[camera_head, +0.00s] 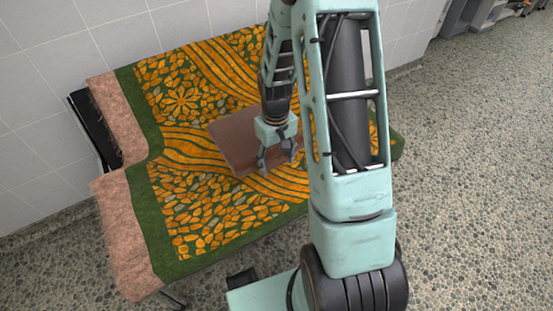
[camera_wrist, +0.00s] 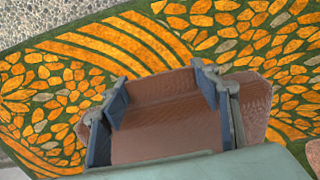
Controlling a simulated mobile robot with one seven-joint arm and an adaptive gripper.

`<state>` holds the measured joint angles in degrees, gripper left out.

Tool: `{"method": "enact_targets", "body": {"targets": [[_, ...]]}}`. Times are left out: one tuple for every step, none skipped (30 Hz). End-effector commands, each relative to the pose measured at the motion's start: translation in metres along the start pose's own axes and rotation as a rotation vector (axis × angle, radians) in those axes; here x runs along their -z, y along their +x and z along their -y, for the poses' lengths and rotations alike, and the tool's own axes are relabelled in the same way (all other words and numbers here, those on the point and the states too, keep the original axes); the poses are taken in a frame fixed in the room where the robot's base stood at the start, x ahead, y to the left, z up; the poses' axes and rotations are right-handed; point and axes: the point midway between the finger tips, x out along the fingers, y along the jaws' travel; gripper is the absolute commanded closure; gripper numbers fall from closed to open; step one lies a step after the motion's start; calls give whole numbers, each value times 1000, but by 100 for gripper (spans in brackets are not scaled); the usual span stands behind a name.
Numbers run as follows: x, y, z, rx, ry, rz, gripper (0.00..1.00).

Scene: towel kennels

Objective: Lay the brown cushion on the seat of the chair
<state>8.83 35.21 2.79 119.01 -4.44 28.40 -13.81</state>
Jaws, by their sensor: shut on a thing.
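The brown cushion (camera_head: 235,145) is a flat, reddish-brown pad, partly hidden behind my gripper in the head view. My gripper (camera_head: 278,165) points down and is shut on the cushion. In the wrist view the cushion (camera_wrist: 165,135) lies between the two blue-padded fingers. The chair (camera_head: 122,225) is wide, with pinkish-brown upholstery showing at its left side. A green and orange patterned cover (camera_head: 215,215) lies over its seat and backrest. The cushion is over the seat, close to the backrest; I cannot tell whether it touches the cover.
A tiled wall (camera_head: 60,60) stands behind the chair. The pebbled floor (camera_head: 470,170) is open to the right. A grey shelf unit (camera_head: 478,18) stands at the far top right. My arm hides the chair's right part.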

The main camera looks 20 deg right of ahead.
Motion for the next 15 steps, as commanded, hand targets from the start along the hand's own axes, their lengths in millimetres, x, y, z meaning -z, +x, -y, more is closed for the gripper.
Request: {"method": "enact_targets", "body": {"targets": [[0,12,0,0,0,0,74],[-1,16,0,0,0,1,74],[-1,20,0,0,0,1,74],[-1,24,0,0,0,1,74],[-2,28,0,0,0,2,74],[-2,32,0,0,0,2,74],[-2,36,0,0,0,1,74],[-2,40,0,0,0,1,74],[-3,44,0,0,0,1,74],[-3,48,0,0,0,1,74],[-3,52,0,0,0,1,74],[-4,56,0,0,0,1,74],[-4,60,0,0,0,1,74],[-4,63,0,0,0,1,74],[-4,68,0,0,0,1,74]]}}
